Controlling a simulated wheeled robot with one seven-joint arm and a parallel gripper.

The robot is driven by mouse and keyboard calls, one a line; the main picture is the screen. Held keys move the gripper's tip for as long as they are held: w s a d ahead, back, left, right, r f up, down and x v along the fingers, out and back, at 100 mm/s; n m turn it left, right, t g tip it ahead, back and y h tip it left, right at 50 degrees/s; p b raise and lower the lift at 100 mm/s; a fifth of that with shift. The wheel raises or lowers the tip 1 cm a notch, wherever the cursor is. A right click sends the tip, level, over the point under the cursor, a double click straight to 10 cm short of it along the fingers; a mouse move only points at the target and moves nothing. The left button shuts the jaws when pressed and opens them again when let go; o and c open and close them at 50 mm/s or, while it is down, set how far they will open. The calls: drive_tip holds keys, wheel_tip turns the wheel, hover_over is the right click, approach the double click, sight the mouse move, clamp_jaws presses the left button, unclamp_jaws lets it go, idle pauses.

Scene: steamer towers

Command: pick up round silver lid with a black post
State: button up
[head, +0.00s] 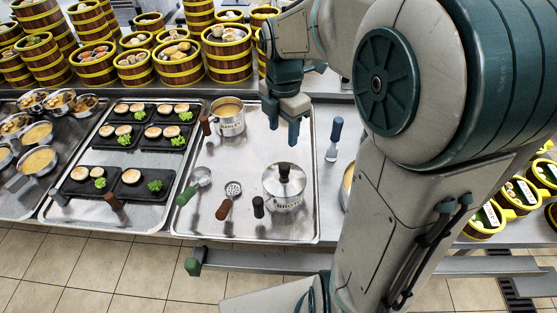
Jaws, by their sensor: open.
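The round silver lid (284,181) with a short black post sits on a silver pot (287,204) marked with dark lettering. The pot stands at the right front of a metal tray (240,150); its dark handle points left. My gripper (284,135) hangs fingers down over the back right of the tray, behind the lid and apart from it. Its fingers are open, with nothing seen between them.
An open pot (229,117) stands at the tray's back left. A green-handled ladle (197,184) and a slotted spoon (229,200) lie left of the lidded pot. A blue-handled utensil (334,139) lies right of the tray. Steamer towers (228,61) line the back.

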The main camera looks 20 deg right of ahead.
hover_over(284, 166)
drive_tip(key=shift+n, duration=0.3)
drive_tip(key=f, duration=0.8)
drive_tip(key=shift+w+a+f, duration=0.15)
drive_tip(key=shift+a+f, duration=0.05)
drive_tip(key=shift+f, duration=0.1)
drive_tip(key=shift+d+f+p, duration=0.15)
drive_tip(key=shift+f+p, duration=0.05)
drive_tip(key=shift+f, duration=1.1)
drive_tip(key=shift+d+f+p, duration=0.1)
drive_tip(key=shift+f+p, duration=0.05)
drive_tip(key=shift+f, duration=1.15)
clamp_jaws()
